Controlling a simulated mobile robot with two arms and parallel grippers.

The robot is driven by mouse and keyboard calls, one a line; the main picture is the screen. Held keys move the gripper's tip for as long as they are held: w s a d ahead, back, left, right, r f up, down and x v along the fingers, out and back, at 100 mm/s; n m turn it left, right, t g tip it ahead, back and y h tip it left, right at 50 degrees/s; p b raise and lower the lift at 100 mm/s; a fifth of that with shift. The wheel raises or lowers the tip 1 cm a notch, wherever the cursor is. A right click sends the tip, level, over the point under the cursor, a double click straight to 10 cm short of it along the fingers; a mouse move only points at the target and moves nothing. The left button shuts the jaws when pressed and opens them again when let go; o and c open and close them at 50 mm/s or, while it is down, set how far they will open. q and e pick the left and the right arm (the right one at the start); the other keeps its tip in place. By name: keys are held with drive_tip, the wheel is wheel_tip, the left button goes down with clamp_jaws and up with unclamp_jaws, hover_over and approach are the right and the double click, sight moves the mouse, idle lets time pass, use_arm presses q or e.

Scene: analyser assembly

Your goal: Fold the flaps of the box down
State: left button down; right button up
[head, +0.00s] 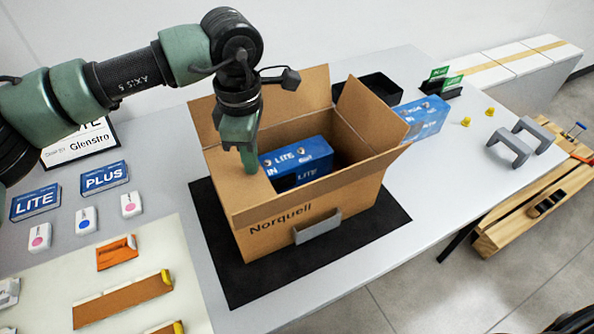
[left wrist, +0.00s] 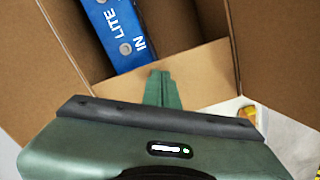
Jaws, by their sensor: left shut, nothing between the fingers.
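An open cardboard box (head: 290,232) marked Norquell stands on a black mat (head: 262,284). Its back flap (head: 300,100) stands up and its right flap (head: 368,118) rises, leaning outward. The front flap (head: 325,188) slopes outward along the near edge. The left flap (head: 229,176) lies folded inward over part of the opening. A blue LITE carton (head: 297,160) lies inside and shows in the left wrist view (left wrist: 122,32). My left gripper (head: 249,172) is shut and empty, fingers down at the left flap; I cannot tell whether they touch. My right gripper is not in view.
A blue carton (head: 424,117) and a black tray (head: 378,88) stand behind the box. LITE and PLUS cards (head: 104,177) and small white items lie at the left.

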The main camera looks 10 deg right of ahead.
use_arm(q)
wheel_tip(320, 180, up, 7)
drive_tip(key=p, duration=0.3)
drive_tip(key=shift+r, duration=0.15)
